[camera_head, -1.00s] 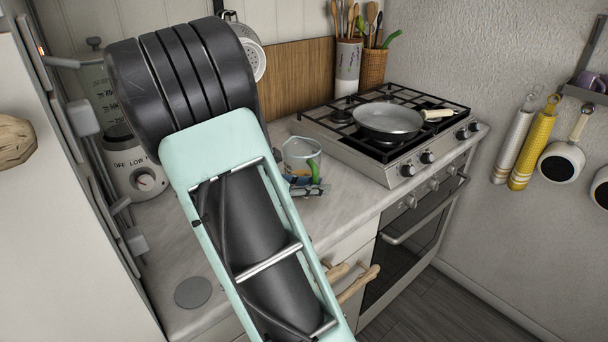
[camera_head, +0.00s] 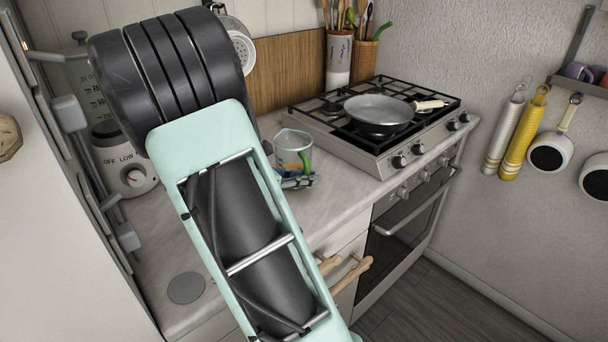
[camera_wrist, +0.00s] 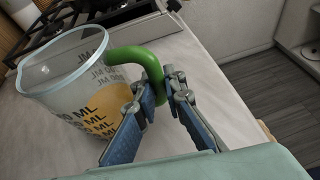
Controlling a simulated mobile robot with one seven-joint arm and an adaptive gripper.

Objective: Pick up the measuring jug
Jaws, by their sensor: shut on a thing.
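In the head view the jug (camera_head: 293,146) is at the counter near the stove, partly hidden by my arm. My gripper (camera_head: 297,180) shows just below it. I cannot tell whether the jug's base touches the counter.
The stove (camera_head: 385,125) with a frying pan (camera_head: 378,112) stands just right of the jug. A blender base (camera_head: 125,172) is at the left behind my arm. A utensil crock (camera_head: 339,62) stands at the back. A grey disc (camera_head: 186,288) lies on the front counter.

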